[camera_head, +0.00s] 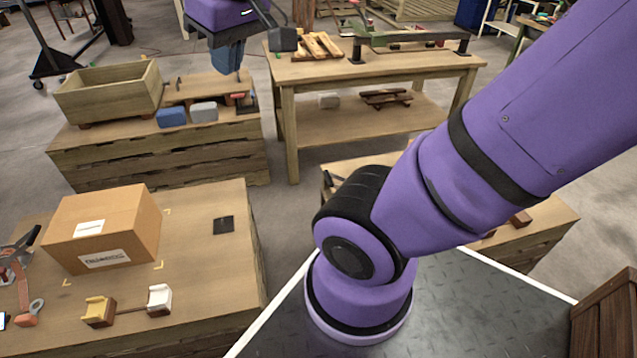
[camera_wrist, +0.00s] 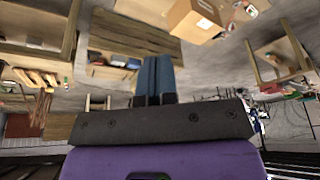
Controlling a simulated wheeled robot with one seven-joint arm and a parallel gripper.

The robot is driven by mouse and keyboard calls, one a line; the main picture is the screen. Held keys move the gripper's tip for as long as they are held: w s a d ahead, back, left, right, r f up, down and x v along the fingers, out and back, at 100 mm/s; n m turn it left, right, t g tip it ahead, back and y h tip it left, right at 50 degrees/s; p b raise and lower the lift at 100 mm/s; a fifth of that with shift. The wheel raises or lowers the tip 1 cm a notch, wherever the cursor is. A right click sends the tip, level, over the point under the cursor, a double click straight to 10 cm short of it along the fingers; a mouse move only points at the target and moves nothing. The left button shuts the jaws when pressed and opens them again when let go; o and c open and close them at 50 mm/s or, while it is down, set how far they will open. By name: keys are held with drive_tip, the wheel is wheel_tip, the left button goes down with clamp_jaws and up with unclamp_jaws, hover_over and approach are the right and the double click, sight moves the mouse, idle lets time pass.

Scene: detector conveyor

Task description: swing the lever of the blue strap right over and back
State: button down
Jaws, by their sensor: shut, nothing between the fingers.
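I cannot make out a blue strap with a lever for certain. A small blue-and-white bit (camera_head: 2,320) is cut off by the left edge of the head view, too little to identify. Beside it, an orange strap (camera_head: 20,285) with a grey metal buckle or lever part (camera_head: 18,248) lies on the near-left table.
Behind, a crate bench (camera_head: 160,160) holds an open wooden box (camera_head: 108,100) and blue and grey blocks. A workbench (camera_head: 380,72) stands beyond.

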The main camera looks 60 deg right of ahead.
drive_tip(key=w+d+f+n+g+h, duration=0.1)
drive_tip(key=w+d+f+g, duration=0.45)
drive_tip(key=w+f, duration=0.7)
drive_tip(key=w+d+f+n+g+h, duration=0.1)
drive_tip(key=w+d+f+g, duration=0.2)
drive_tip(key=w+d+f, duration=0.75)
drive_tip(key=d+f+n+g+h, duration=0.25)
drive_tip(key=d+f+h, duration=0.2)
drive_tip(key=f, duration=0.85)
drive_tip(key=s+d+f+n+g+h, duration=0.1)
drive_tip(key=d+f+n+h, duration=0.3)
drive_tip(key=f, duration=1)
drive_tip(key=d+f+n+g+h, duration=0.15)
drive_tip(key=d+f, duration=0.45)
drive_tip(key=f, duration=0.7)
drive_tip(key=s+d, duration=0.9)
drive_tip(key=d, duration=0.1)
drive_tip(key=shift+r+g+h, duration=0.3)
drive_tip(key=shift+r+g, duration=0.1)
drive_tip(key=shift+g, duration=0.05)
drive_tip(key=shift+r, duration=0.1)
